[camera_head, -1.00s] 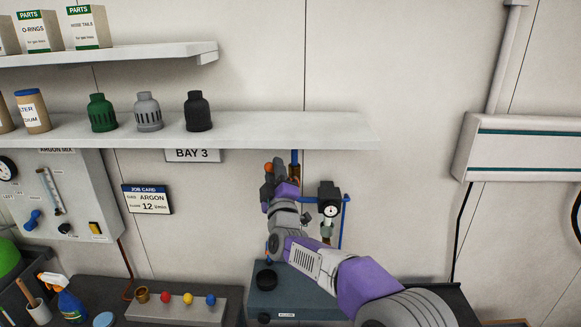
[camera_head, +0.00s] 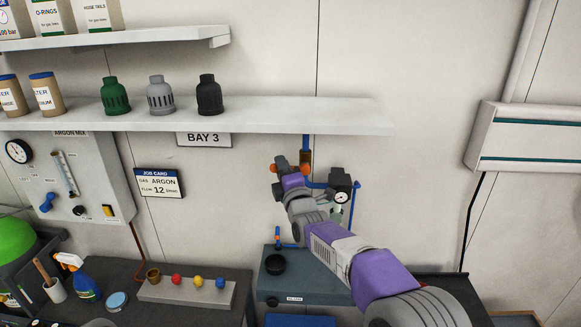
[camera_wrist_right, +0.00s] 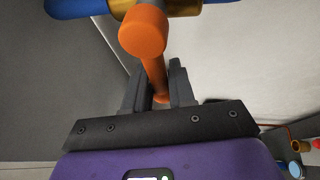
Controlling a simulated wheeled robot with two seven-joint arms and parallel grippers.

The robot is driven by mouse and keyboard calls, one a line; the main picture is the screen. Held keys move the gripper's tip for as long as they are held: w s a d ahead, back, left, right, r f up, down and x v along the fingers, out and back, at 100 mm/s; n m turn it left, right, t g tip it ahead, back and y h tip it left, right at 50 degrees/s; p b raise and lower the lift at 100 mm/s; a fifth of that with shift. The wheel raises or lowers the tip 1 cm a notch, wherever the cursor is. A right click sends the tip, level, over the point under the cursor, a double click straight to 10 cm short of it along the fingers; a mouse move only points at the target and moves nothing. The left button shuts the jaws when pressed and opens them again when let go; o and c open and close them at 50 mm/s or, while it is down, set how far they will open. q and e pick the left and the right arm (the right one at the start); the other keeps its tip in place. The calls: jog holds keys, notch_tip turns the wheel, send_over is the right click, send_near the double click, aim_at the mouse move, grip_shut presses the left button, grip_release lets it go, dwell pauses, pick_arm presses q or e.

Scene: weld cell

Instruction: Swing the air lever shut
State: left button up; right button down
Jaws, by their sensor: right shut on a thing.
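The air lever is orange, with a rounded end (camera_wrist_right: 143,33) large in the right wrist view. Its orange bar runs down between my right gripper's two dark fingers (camera_wrist_right: 158,90), which are shut on it. In that view the bar lies across a blue pipe (camera_wrist_right: 75,6) with a brass valve body. In the head view the brass valve (camera_head: 305,157) sits on a vertical blue pipe under the shelf. My right gripper (camera_head: 281,166) is just left of and slightly below it, hiding much of the lever; bits of orange show around the fingers. My left gripper is out of view.
A gauge unit (camera_head: 341,192) hangs on the blue piping right beside my right wrist. A white shelf (camera_head: 350,115) with several caps juts out above. Below stands a grey-blue box (camera_head: 310,278). A gas panel (camera_head: 88,180) and job card (camera_head: 159,184) are at left.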

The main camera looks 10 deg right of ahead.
jog(key=shift+a+f, duration=0.15)
jog(key=shift+f, duration=0.05)
jog(key=c, duration=1.4)
grip_release()
jog(key=o, duration=0.3)
jog(key=shift+w+a, duration=0.1)
jog(key=shift+r, duration=0.1)
jog(key=shift+s, duration=0.35)
jog(key=shift+b+v, duration=1)
jog(key=shift+v, duration=2.5)
